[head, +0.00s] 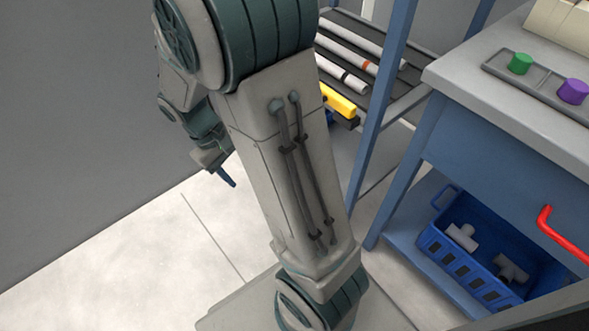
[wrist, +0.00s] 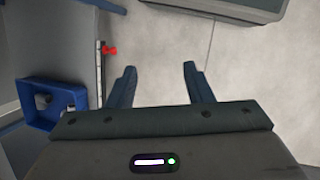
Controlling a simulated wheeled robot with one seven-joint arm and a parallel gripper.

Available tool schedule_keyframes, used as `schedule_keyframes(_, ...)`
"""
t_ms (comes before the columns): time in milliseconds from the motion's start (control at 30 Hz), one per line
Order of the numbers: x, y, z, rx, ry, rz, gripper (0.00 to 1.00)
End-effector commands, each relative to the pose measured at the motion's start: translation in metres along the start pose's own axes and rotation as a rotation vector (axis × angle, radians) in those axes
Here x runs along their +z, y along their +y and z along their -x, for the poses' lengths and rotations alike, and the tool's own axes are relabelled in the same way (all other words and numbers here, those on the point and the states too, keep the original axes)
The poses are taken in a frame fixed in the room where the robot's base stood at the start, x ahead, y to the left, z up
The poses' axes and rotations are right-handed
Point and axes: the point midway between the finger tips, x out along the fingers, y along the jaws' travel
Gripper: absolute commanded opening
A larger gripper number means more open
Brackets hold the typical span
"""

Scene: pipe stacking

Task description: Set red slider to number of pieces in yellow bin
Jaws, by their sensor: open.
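My gripper (wrist: 158,84) is open and empty, with its two blue fingers apart over bare floor in the wrist view. In the head view my gripper (head: 228,178) hangs at the left, pointing down, away from the furniture. A small red piece (wrist: 109,50) sits on a narrow pale strip left of the fingers in the wrist view; it may be the red slider, and I cannot read its setting. A yellow object (head: 338,101) shows beside the rack in the head view, partly hidden by my arm. I cannot tell whether it is the yellow bin, and no contents show.
A blue crate (head: 427,238) with grey pipe fittings stands on the lower shelf at the right, below a red handle (head: 560,235). Green (head: 520,63) and purple (head: 573,91) knobs are on the grey worktop (head: 455,75). White pipes (head: 343,74) lie on the rack. Floor at left is clear.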

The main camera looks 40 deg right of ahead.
Motion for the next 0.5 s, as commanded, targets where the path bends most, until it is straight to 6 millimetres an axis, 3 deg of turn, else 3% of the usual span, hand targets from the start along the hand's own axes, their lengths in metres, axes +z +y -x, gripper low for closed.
schedule_keyframes(500, -0.081, 0.016, -0.098, 0.304, -0.367, 0.289, 0.46)
